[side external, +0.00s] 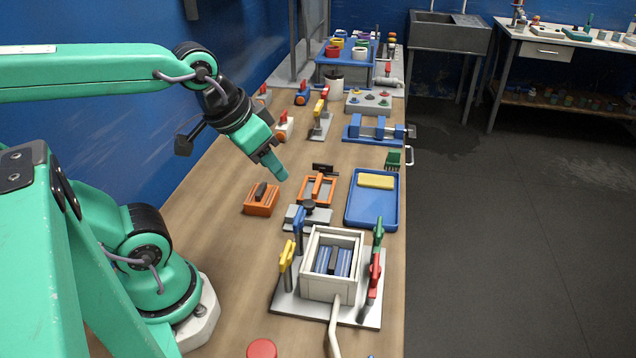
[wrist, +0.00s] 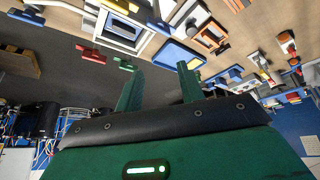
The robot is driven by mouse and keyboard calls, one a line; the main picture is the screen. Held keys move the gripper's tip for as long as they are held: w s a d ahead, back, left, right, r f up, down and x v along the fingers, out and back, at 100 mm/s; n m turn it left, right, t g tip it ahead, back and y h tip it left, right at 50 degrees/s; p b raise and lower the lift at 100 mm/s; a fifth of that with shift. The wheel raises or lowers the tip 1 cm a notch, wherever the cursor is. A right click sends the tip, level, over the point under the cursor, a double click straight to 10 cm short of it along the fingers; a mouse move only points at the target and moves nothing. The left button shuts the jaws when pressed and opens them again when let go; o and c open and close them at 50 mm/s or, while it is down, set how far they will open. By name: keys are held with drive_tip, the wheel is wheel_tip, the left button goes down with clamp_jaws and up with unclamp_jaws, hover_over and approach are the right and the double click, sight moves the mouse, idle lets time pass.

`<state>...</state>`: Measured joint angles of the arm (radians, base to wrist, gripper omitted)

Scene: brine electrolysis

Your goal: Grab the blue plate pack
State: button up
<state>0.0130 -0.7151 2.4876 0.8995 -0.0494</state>
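The blue plate pack (side external: 325,261) sits upright inside an open white box (side external: 317,292), with a dark bar across its middle. The box stands on a grey base plate (side external: 370,318) near the front of the bench. My gripper (side external: 277,170) is in the air above the bench, behind and left of the box, well apart from the pack. In the wrist view its two green fingers (wrist: 160,76) stand apart with nothing between them.
Yellow, blue, green and red clamp-like handles (side external: 286,256) stand around the box. A blue tray (side external: 372,216) with a yellow sponge (side external: 376,181), an orange handled block (side external: 261,200), an orange frame (side external: 317,189) and a grey block (side external: 308,219) lie behind it. Bare wood lies left of the box.

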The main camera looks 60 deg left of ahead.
drive_tip(key=w+d+f+n+g, duration=0.3)
drive_tip(key=w+d+f+n, duration=0.1)
drive_tip(key=w+f+n, duration=0.1)
drive_tip(key=n+g, duration=0.2)
drive_tip(key=n, duration=0.2)
hover_over(334, 257)
drive_tip(key=shift+f, duration=3.1)
drive_tip(key=shift+f, duration=1.3)
drive_tip(key=shift+f, duration=2.6)
drive_tip(key=shift+c, duration=0.2)
clamp_jaws()
